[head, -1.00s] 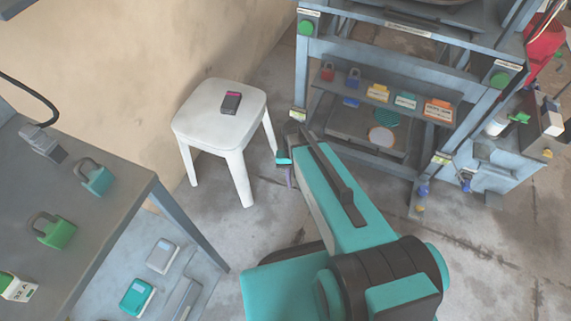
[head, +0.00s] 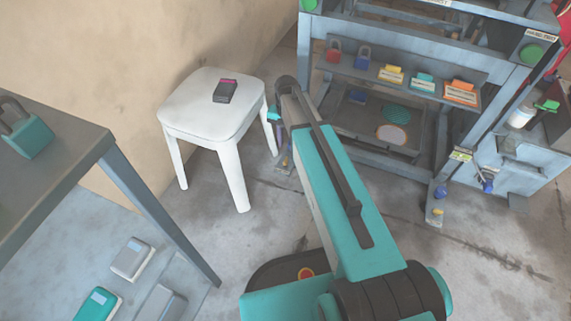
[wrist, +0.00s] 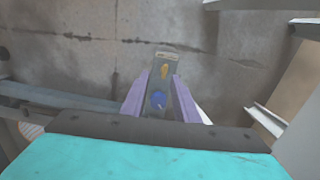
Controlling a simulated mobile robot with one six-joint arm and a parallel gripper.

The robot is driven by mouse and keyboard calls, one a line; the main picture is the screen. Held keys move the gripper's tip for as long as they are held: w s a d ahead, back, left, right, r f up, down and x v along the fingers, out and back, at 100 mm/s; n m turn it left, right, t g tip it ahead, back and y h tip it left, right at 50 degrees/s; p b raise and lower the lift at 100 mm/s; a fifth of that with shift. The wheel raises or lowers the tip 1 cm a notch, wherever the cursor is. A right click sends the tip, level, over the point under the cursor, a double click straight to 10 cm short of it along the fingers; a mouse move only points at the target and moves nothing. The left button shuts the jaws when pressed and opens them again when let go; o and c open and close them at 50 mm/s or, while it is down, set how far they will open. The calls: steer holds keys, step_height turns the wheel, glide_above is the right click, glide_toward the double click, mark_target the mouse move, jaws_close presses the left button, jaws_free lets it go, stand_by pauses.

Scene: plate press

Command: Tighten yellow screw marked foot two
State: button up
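My gripper (wrist: 162,80) has two purple fingers, which stand apart with nothing held between them. Between and beyond them in the wrist view, a grey foot plate (wrist: 167,56) on the floor carries a yellow screw (wrist: 164,70) and a blue knob (wrist: 158,99). In the head view, my gripper (head: 277,128) is by the press's left front leg, partly hidden by my arm. The press's right front foot also carries a yellow screw (head: 437,212) and a blue knob (head: 440,191). I cannot read any foot marking.
A white stool (head: 205,110) with a dark device (head: 226,91) stands left of my arm. The grey press (head: 400,45) has padlocks and tags on its shelf. A table (head: 60,155) stands at the left. Floor is open at the lower right.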

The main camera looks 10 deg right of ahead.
mark_target(286, 159)
steer(key=shift+w+d+r+m+b, duration=0.1)
steer(key=shift+w+r+m+b, duration=0.05)
steer(key=shift+w+b, duration=0.45)
steer(key=shift+w+r+m+b, duration=0.15)
steer(key=shift+w+b, duration=0.2)
steer(key=shift+w, duration=0.4)
steer(key=shift+f, duration=0.1)
step_height(286, 159, down, 14)
steer(key=b, duration=0.6)
steer(key=shift+b, duration=0.35)
jaws_close()
